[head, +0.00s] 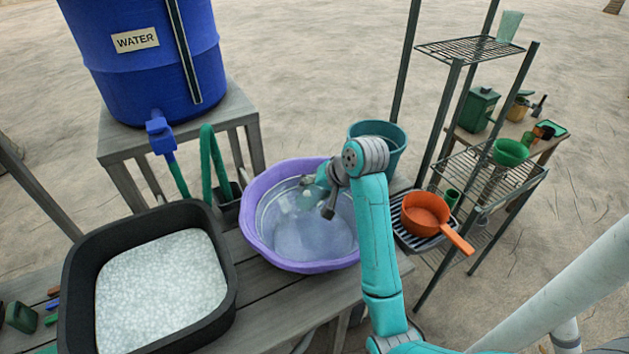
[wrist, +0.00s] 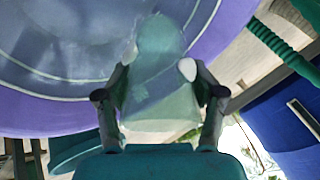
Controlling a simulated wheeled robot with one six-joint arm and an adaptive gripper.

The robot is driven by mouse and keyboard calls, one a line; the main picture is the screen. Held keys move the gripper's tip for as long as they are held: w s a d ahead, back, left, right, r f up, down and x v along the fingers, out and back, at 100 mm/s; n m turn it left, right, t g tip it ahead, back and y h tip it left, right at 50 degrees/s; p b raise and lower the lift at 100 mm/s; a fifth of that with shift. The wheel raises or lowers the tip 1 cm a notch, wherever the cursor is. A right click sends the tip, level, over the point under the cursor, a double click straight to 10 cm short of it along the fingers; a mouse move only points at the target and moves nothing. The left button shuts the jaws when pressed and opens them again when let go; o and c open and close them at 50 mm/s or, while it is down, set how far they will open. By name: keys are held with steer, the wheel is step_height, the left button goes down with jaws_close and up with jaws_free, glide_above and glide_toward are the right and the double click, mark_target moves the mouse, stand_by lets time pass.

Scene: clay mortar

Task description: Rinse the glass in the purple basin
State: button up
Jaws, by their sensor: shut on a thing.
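The purple basin (head: 253,228) stands on the wooden bench and holds clear water. My gripper (head: 322,192) reaches into the basin from its right side. It is shut on a pale translucent glass (head: 304,201), which is hard to make out against the water. In the wrist view, the glass (wrist: 158,62) sits between the two fingers of my gripper (wrist: 158,88), with the basin (wrist: 50,118) behind it. I cannot tell how deep the glass is in the water.
A black tub (head: 224,262) of whitish bubbly liquid stands left of the basin. A blue water barrel (head: 145,75) with a tap and green hose is behind. A teal bucket (head: 392,155) stands behind my arm. An orange pan (head: 425,213) sits on a rack at right, by metal shelves (head: 480,50).

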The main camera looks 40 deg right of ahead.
steer(key=shift+f, duration=6.25)
steer(key=shift+f, duration=0.55)
steer(key=shift+r, duration=0.15)
